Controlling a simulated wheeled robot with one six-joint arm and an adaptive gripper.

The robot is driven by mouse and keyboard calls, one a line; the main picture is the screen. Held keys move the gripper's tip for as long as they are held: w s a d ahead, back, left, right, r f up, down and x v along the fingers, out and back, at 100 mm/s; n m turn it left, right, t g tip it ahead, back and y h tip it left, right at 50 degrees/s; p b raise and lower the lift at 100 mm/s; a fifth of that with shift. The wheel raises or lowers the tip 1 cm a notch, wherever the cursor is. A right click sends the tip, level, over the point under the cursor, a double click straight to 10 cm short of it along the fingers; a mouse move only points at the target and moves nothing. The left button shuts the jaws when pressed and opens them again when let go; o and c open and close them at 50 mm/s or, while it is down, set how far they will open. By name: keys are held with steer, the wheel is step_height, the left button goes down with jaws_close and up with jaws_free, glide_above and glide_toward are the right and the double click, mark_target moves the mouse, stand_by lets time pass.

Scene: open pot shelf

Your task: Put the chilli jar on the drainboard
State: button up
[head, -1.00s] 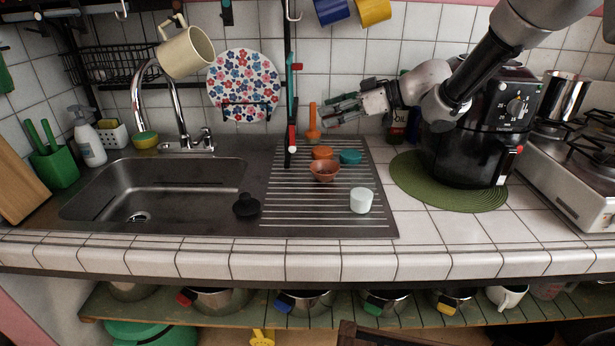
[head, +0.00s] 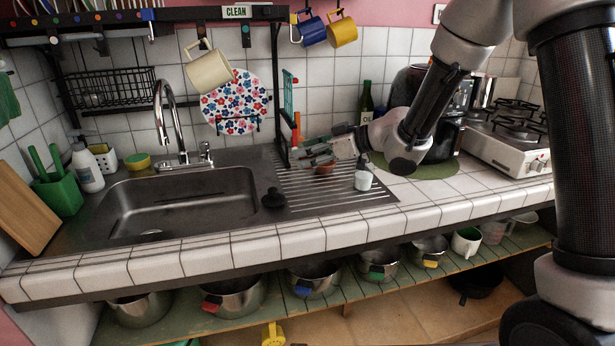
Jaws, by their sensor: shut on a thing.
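My gripper (head: 312,156) reaches in from the right, over the back part of the ribbed metal drainboard (head: 335,197). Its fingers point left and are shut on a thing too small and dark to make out. I cannot pick out the chilli jar by sight, in the fingers or elsewhere.
A black rack post (head: 279,90) rises behind the gripper. A dark bottle (head: 367,98) and the green mat (head: 432,167) are to the right. The drainboard's front strip is clear.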

step_height(320, 180, down, 9)
steer(key=shift+w+f, duration=0.1)
steer(key=shift+w, duration=0.05)
stand_by(0.4)
steer(key=o, duration=1.1)
steer(key=shift+d, duration=0.1)
steer(key=v, duration=1.2)
